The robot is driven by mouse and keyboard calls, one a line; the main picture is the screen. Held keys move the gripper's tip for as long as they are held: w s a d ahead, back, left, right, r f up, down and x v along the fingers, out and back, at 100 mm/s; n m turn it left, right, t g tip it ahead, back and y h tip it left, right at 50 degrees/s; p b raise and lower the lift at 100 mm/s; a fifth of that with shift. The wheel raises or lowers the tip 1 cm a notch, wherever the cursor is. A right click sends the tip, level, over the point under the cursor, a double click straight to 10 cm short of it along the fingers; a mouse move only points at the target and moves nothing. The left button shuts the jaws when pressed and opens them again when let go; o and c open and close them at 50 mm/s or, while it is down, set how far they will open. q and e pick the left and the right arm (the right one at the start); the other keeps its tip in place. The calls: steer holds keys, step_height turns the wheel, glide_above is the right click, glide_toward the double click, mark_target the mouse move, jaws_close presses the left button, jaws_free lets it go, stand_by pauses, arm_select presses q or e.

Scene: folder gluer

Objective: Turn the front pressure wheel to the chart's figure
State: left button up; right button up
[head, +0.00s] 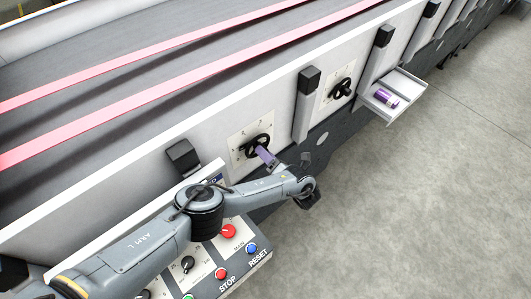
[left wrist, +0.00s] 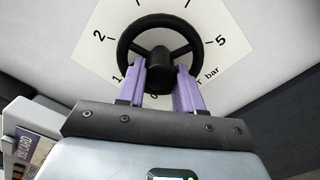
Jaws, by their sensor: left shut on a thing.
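A black pressure wheel (head: 259,141) with spokes sits on a white scale plate (head: 238,143) on the machine's side, the nearer of two such wheels. In the left wrist view the wheel (left wrist: 159,20) stands over the plate (left wrist: 95,56), where 1, 2, 5 and "bar" can be read. My left gripper (head: 266,157) has its purple fingers (left wrist: 163,84) at the wheel's lower part, one on each side of the hub. It is shut on the wheel. No pointer on the wheel can be made out. My right gripper is not in view.
A second black wheel (head: 341,88) is farther along. A white tray (head: 407,88) holding a purple cylinder (head: 387,98) juts out beyond it. A control panel (head: 205,272) with STOP and RESET buttons lies below my left arm. The floor (head: 430,200) at right is clear.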

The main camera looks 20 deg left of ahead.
arm_select(q)
steer(key=m, duration=0.9)
steer(key=shift+r+m+b, duration=0.1)
steer(key=shift+m+b, duration=0.2)
steer(key=shift+m, duration=0.1)
stand_by(0.4)
steer(key=o, duration=1)
steer(key=shift+o, duration=0.2)
